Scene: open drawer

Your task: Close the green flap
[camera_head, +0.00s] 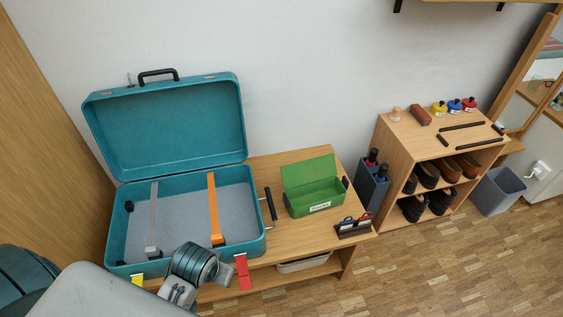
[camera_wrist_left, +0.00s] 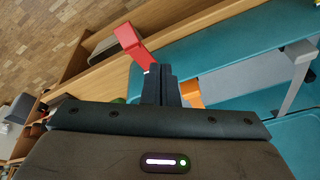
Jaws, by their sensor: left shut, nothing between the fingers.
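The green box (camera_head: 314,199) stands on the wooden bench, right of the suitcase. Its green flap (camera_head: 309,172) is raised at the back, so the box is open. My left gripper (camera_wrist_left: 160,84) is shut and empty in the left wrist view, close to the front edge of the teal suitcase and its red latch (camera_wrist_left: 131,43). In the head view my left arm comes in from the bottom left and its wrist is over the suitcase's front edge, well left of the green box. Only a sliver of green shows in the wrist view. My right gripper is not seen.
The open teal suitcase (camera_head: 116,232) has its lid up, with a grey strap and an orange strap (camera_head: 213,205). A black handle (camera_head: 270,204) sits between suitcase and box. A dark pen holder (camera_head: 353,229) is at the box's front right. A shoe shelf (camera_head: 391,153) stands further right.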

